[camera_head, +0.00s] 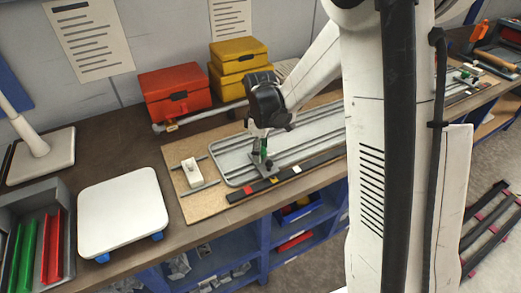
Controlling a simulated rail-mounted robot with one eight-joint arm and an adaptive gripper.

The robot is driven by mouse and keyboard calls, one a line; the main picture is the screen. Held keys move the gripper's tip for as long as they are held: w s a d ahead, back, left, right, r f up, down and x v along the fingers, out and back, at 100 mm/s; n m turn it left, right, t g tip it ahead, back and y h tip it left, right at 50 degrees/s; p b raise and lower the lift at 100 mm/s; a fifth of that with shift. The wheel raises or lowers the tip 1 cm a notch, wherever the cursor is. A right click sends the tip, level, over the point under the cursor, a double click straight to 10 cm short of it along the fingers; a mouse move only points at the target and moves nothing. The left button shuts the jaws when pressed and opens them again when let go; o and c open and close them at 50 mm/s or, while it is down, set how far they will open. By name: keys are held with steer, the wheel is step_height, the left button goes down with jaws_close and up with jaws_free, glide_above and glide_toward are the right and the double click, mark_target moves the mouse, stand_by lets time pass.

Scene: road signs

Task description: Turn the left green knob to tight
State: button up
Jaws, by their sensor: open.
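The left green knob (264,149) shows as a small green patch above a dark grey clamp plate (262,166) on the metal sign panel (228,152). My gripper (261,139) points down right over this knob, with its fingertips at or beside it. It is open. The fingers and the gripper body partly hide the knob, and I cannot tell whether they touch it. A second green knob (466,74) shows far to the right, beyond my arm.
The panel lies on a wooden board (215,205) with a white block (192,172) and a black bar (285,175). Red (175,90) and yellow (240,62) boxes stand behind. A white scale-like plate (122,210) and a grey bin (65,215) are at left.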

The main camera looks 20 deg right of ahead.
steer(key=shift+f, duration=0.1)
steer(key=shift+c, duration=0.4)
steer(key=c, duration=1.1)
steer(key=shift+o, duration=0.2)
